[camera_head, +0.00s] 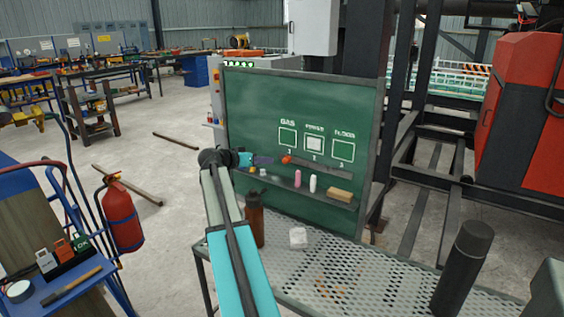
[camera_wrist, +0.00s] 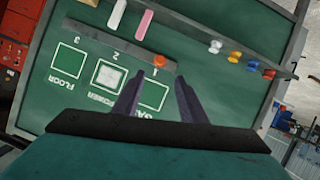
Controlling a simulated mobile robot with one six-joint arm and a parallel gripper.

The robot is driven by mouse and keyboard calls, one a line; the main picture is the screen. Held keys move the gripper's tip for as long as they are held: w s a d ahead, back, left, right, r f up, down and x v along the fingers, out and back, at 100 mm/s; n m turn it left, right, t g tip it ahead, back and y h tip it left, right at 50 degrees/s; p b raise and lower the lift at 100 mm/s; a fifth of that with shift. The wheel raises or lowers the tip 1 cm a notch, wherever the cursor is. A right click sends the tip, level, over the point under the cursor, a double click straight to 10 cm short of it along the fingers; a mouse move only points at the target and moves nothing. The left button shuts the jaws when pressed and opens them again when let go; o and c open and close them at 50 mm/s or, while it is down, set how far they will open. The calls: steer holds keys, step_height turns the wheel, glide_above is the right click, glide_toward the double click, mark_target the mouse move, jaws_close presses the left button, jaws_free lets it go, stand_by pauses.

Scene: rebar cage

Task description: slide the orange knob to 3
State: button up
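The orange knob (camera_head: 287,159) sits at the left end of a dark slider rail (camera_head: 325,169) on the green board (camera_head: 250,110), by the number 1. The 2 and 3 lie further right along the rail. In the wrist view the board is upside down, and the knob (camera_wrist: 159,62) shows just beyond and between the fingertips. My gripper (camera_head: 268,161) is left of the knob in the head view. In the wrist view my gripper (camera_wrist: 159,76) is open, with two dark fingers apart and nothing visibly held. Whether a finger touches the knob is unclear.
A ledge below the rail holds a pink marker (camera_head: 298,178), a white marker (camera_head: 313,183), a wooden eraser (camera_head: 340,194) and small coloured magnets. A brown bottle (camera_head: 255,218), white block (camera_head: 298,237) and dark cylinder (camera_head: 463,265) stand on the perforated table (camera_head: 370,275).

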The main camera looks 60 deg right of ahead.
mark_target(284, 161)
steer(key=p+x, duration=0.1)
steer(key=x, duration=1.1)
steer(key=shift+w+r, duration=0.1)
steer(key=shift+d+f, duration=0.2)
steer(key=shift+d, duration=0.3)
steer(key=shift+c, duration=0.4)
